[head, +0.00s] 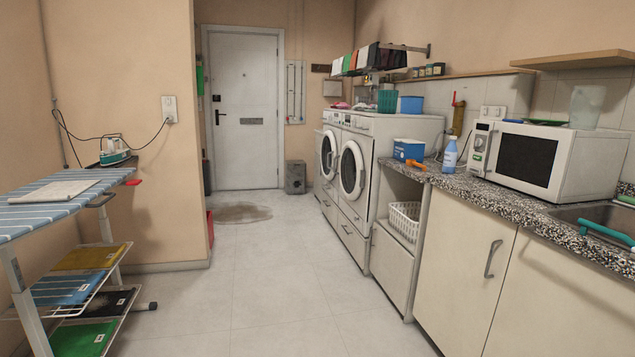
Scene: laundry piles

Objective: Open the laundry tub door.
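Two white front-loading machines stand side by side right of centre. The nearer one has a round door (352,170) with a dark window, and it looks shut. The farther one has a similar round door (328,156), also looking shut. At the right, a cream cabinet door (455,262) with a grey curved handle (493,258) is shut under the speckled worktop. Beside it, another cream cabinet panel (570,300) sits below a sink (600,218), partly cut off by the frame. Which door is the laundry tub's is not marked. My gripper is not in view.
The tiled floor (235,290) is clear down the middle. An ironing board (50,208) with a shelf rack stands at the left. A microwave (520,160), a blue bottle (450,155) and a blue box (409,149) stand on the right. A white basket (404,222) sits below the worktop.

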